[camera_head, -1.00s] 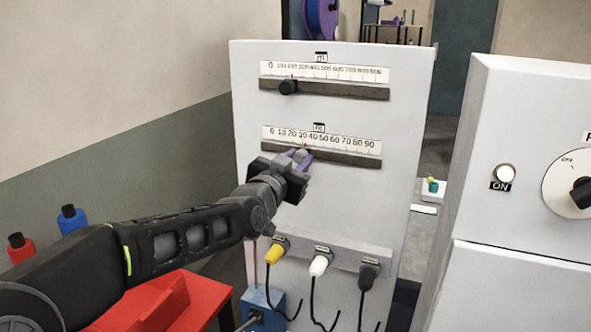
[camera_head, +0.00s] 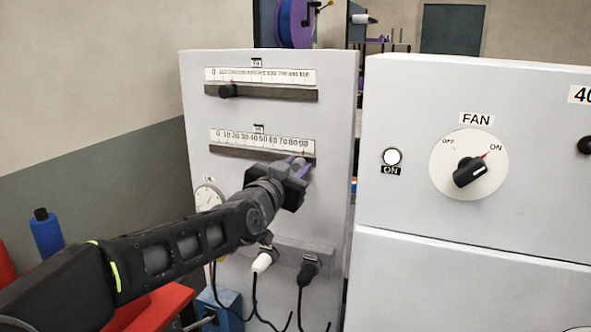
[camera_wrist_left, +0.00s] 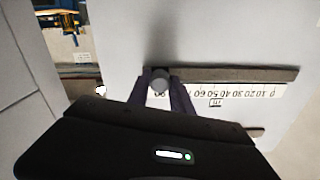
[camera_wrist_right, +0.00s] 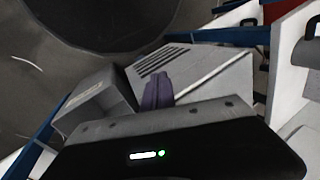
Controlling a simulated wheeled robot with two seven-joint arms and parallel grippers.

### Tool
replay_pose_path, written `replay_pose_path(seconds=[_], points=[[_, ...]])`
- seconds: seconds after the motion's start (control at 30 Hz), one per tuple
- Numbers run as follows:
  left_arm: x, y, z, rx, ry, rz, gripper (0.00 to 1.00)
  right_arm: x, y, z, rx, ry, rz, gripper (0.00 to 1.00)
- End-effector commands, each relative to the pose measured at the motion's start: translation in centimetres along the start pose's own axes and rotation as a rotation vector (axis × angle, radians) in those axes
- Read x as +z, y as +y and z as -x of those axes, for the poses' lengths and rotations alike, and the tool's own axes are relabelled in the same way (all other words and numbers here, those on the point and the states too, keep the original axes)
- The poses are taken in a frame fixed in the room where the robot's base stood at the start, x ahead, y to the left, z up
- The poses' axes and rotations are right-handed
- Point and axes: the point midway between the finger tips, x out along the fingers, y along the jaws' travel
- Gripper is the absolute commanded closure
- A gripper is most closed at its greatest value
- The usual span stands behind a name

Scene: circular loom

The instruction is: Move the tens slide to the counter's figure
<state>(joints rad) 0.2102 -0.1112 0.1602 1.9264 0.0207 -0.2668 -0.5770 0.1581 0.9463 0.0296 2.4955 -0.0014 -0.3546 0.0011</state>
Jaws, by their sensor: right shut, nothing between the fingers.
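The tens slide is the lower scale (camera_head: 262,141) on the grey panel, marked 0 to 90 above a dark rail (camera_head: 235,151). Its red pointer is near 90, at the right end. My left gripper (camera_head: 297,165) is at that end and mostly covers the knob. In the left wrist view the grey round knob (camera_wrist_left: 160,81) sits between the purple fingers, which close on it beside the scale (camera_wrist_left: 235,91). My right gripper (camera_wrist_right: 157,91) shows in the right wrist view, shut and empty. I cannot make out a counter figure.
The upper slide's black knob (camera_head: 227,91) stands near its left end. A round dial (camera_head: 208,197) and plugs with cables (camera_head: 263,261) are lower on the panel. A white cabinet with a FAN knob (camera_head: 470,172) stands to the right.

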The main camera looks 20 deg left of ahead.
Motion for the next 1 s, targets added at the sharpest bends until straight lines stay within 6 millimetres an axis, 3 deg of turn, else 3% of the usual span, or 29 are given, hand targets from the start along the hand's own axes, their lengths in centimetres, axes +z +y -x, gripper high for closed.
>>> replay_pose_path(seconds=[0.3, 0.63, 1.0], points=[[0.0, 0.3, 0.0, 0.006, 0.000, 0.000, 0.52, 0.0, 0.0, 0.0, 0.000, 0.000, -0.001, 1.00], [0.1, 0.2, 0.4, 0.004, 0.001, 0.000, 0.52, 0.0, 0.1, -0.2, 0.000, 0.000, -0.001, 1.00], [0.2, 0.3, 5.6, 0.004, 0.003, -0.002, 0.52, 0.0, 0.8, -2.1, 0.000, 0.001, -0.001, 1.00]])
